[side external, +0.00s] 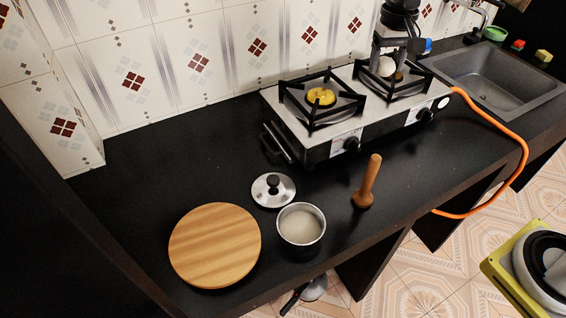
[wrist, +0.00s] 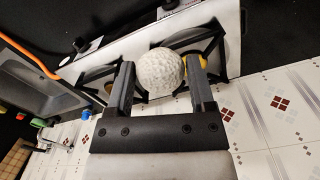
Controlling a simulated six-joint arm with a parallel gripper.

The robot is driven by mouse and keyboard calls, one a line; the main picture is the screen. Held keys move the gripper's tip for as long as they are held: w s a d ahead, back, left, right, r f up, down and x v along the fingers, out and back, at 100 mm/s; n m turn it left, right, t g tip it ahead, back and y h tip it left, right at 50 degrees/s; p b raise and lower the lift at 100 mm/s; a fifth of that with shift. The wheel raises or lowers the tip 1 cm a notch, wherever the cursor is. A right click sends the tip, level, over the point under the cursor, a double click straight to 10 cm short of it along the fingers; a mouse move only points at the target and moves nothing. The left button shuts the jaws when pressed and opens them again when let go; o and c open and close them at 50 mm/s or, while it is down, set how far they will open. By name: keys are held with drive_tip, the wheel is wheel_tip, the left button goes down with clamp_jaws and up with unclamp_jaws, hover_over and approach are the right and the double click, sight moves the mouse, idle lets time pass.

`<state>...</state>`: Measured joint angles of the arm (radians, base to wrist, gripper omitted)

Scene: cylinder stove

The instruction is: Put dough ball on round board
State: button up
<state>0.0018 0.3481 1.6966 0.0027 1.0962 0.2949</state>
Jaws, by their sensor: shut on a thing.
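The dough ball (side external: 386,66) is whitish and round, held between the fingers of my gripper (side external: 388,70) over the right burner of the stove. In the wrist view the dough ball (wrist: 160,70) sits between the two dark fingertips of my gripper (wrist: 160,82), its surface rough. The round board (side external: 215,245) is light striped wood and lies flat on the black counter at the lower left, bare on top. My gripper is far to the upper right of it in the side view.
The two-burner stove (side external: 340,125) has black grates. A metal lid (side external: 273,190), a pot (side external: 301,225) with pale contents and a wooden pestle (side external: 367,182) stand between stove and board. A sink (side external: 500,80) is at right. An orange hose (side external: 515,130) curves along the counter's right side.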

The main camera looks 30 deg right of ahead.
drive_tip(key=shift+a, duration=0.1)
drive_tip(key=s+a+f+n, duration=0.3)
drive_tip(key=s+a+f, duration=0.1)
drive_tip(key=a, duration=0.7)
drive_tip(key=s+a+f+n, duration=0.3)
drive_tip(key=s+a+f, duration=0.2)
drive_tip(key=a, duration=0.6)
drive_tip(key=s+a+f+n, duration=0.3)
drive_tip(key=s+a+f, duration=0.2)
drive_tip(key=a, duration=0.7)
drive_tip(key=shift+s+n, duration=0.3)
drive_tip(key=shift+s, duration=0.35)
drive_tip(key=shift+w, duration=0.1)
hover_over(218, 242)
drive_tip(key=f, duration=0.5)
drive_tip(key=s+f, duration=0.1)
drive_tip(key=f, duration=0.2)
drive_tip(key=shift+d, duration=0.35)
drive_tip(key=shift+w+a+f, duration=0.4)
drive_tip(key=shift+w+f, duration=0.1)
drive_tip(key=shift+f, duration=0.2)
